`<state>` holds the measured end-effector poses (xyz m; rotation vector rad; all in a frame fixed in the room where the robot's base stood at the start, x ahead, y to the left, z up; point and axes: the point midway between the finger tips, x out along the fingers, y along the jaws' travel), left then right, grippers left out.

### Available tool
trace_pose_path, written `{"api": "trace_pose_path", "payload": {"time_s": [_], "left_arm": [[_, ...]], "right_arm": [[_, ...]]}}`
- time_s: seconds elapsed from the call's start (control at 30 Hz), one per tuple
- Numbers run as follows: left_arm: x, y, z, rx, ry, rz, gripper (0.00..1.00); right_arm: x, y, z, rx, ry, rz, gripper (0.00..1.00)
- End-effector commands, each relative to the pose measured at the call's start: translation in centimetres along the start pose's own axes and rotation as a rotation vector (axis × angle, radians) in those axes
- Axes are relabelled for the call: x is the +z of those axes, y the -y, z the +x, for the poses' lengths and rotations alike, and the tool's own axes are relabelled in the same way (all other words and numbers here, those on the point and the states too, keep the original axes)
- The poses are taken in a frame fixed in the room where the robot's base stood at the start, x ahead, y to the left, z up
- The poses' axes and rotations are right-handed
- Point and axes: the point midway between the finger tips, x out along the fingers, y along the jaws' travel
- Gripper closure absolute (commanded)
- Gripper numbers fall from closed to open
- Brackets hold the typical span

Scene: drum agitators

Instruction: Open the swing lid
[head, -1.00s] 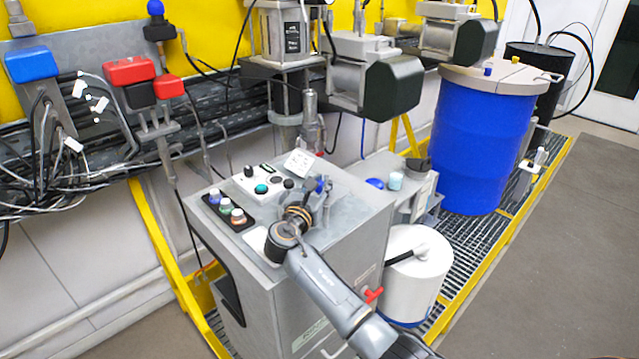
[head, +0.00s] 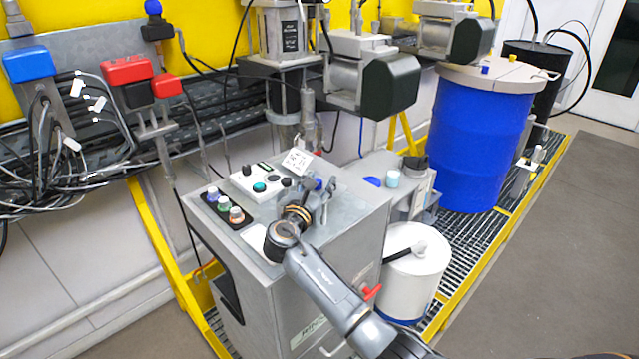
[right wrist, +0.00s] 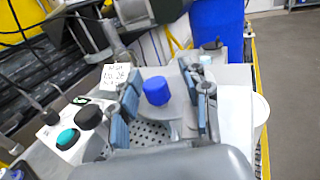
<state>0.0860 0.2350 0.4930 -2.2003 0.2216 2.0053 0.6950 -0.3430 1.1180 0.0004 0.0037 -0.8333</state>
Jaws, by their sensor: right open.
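My right gripper (head: 322,190) is over the top of the grey cabinet (head: 350,215). In the right wrist view its two blue-padded fingers (right wrist: 160,98) stand wide apart. A blue cylindrical knob (right wrist: 157,91) shows between them, on a grey rounded plate (right wrist: 178,112) that looks like the swing lid. Perforated metal (right wrist: 150,130) shows beside and below this plate. I cannot tell how far the lid is swung. The fingers do not appear to touch the knob. In the head view, the gripper mostly hides this spot. My left gripper is not in view.
A control box with buttons (head: 258,184) and a white label (head: 297,161) are close left of the gripper. A motor (head: 388,85) hangs behind. A white drum (head: 415,270) and a blue drum (head: 482,140) stand to the right. The floor at far right is clear.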

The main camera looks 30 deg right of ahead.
Motion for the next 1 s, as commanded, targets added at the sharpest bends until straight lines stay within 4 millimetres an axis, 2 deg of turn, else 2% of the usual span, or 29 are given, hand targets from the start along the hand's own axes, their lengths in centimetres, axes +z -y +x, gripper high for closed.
{"api": "trace_pose_path", "payload": {"time_s": [0.17, 0.5, 0.63, 0.8, 1.0], "left_arm": [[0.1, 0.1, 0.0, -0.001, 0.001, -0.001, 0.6], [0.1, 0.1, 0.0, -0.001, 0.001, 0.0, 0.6], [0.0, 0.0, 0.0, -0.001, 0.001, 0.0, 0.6], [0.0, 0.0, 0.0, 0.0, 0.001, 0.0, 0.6], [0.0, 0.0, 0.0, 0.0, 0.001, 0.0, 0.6]], "right_arm": [[0.0, -0.1, -1.3, 0.002, 0.0, 0.001, 0.54], [-0.1, 0.1, -8.3, 0.002, -0.002, 0.001, 0.54], [-0.1, 0.1, -10.5, 0.001, -0.002, 0.002, 0.54], [0.0, 0.2, -11.9, 0.0, -0.001, 0.001, 0.54], [0.0, 0.2, -12.2, -0.001, -0.001, 0.0, 0.54]]}}
